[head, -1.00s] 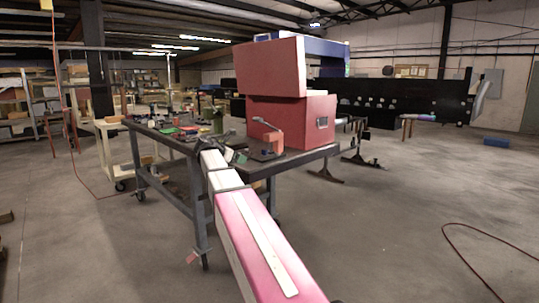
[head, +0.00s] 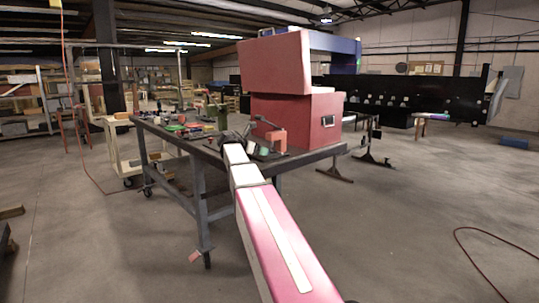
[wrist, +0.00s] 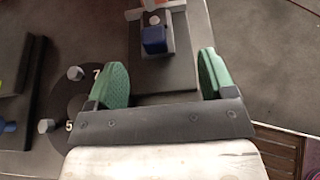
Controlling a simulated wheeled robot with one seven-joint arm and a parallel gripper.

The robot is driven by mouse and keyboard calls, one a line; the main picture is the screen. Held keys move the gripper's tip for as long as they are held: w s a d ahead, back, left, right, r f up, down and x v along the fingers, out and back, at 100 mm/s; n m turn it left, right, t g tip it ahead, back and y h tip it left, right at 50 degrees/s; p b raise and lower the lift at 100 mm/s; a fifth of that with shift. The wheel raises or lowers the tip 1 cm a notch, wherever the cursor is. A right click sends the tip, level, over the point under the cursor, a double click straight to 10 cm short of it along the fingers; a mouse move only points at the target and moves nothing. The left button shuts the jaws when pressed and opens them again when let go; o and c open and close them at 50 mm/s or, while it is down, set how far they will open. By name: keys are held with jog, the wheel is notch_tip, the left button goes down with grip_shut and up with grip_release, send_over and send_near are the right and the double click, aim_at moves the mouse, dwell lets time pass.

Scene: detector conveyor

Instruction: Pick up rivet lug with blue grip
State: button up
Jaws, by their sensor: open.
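In the wrist view, a small blue block (wrist: 155,40), which looks like the blue grip of the rivet lug, sits with a grey metal piece on a dark grey base. My gripper (wrist: 161,62) is open, with green-padded fingers spread wide to the left and right. The blue block lies beyond the fingertips, roughly centred between them, and nothing is held.
An orange fixture with a lever (head: 276,139) stands on the bench before a red box (head: 300,118). The wrist view shows an orange part (wrist: 135,12) behind the blue block and grey pegs (wrist: 75,73) at left, by the numbers 7 and 5.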

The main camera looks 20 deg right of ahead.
jog(key=x, duration=0.5)
jog(key=shift+w, duration=0.3)
jog(key=shift+r, duration=0.1)
jog(key=c, duration=1.2)
jog(key=shift+o, duration=0.2)
